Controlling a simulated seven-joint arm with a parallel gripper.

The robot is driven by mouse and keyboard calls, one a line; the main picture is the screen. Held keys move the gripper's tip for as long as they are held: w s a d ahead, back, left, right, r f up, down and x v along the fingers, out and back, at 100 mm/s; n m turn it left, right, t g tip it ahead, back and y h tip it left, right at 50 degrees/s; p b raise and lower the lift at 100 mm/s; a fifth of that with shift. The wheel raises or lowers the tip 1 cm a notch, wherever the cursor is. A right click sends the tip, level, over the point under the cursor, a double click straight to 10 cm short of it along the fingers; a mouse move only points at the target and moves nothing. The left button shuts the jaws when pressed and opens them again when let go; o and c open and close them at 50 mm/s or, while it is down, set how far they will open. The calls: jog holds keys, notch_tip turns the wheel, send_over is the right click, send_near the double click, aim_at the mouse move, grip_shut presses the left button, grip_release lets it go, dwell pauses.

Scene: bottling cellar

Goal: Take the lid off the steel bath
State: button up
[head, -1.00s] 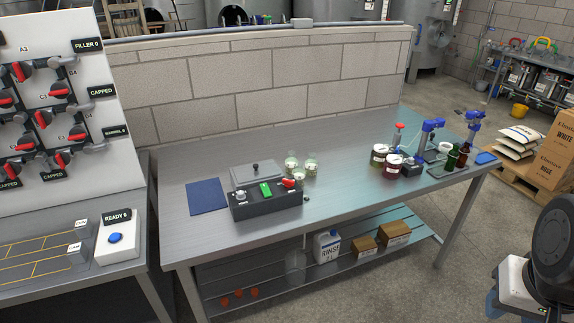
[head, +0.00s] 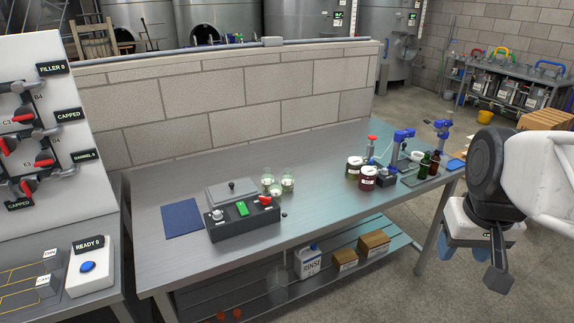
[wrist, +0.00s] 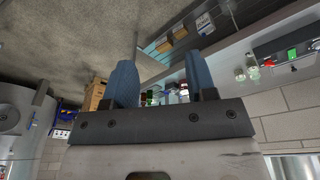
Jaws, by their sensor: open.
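The steel bath (head: 222,223) stands on the left half of the metal bench, with a dark control front carrying a green display and a red knob. Its flat grey lid (head: 231,193) with a small black knob lies over its top. My gripper (head: 470,268) is off the bench's right end, in front of it and far from the bath. In the wrist view its two blue fingers (wrist: 163,85) stand apart with nothing held between them. The bath also shows at the right edge of the wrist view (wrist: 285,47).
A blue mat (head: 182,219) lies left of the bath and small glass beakers (head: 275,191) stand right of it. Jars (head: 368,178), bottles and blue-headed devices crowd the bench's right end. The bench middle (head: 310,190) is clear. A white button box (head: 90,268) sits on the left table.

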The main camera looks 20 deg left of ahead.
jog(key=w+a+r+n, duration=0.35)
jog(key=w+a, duration=0.75)
jog(key=w, duration=0.4)
jog(key=n+g, duration=0.2)
jog(key=n, duration=1)
send_over(231, 184)
jog(key=f, duration=1.9)
jog(key=shift+w+d+f, duration=0.1)
jog(key=shift+d+f, duration=0.05)
jog(key=shift+d, duration=0.05)
jog(key=shift+a+f, duration=0.15)
jog(key=shift+a, duration=0.15)
jog(key=shift+f, duration=0.1)
jog(key=shift+f, duration=1.15)
jog(key=shift+f, duration=0.15)
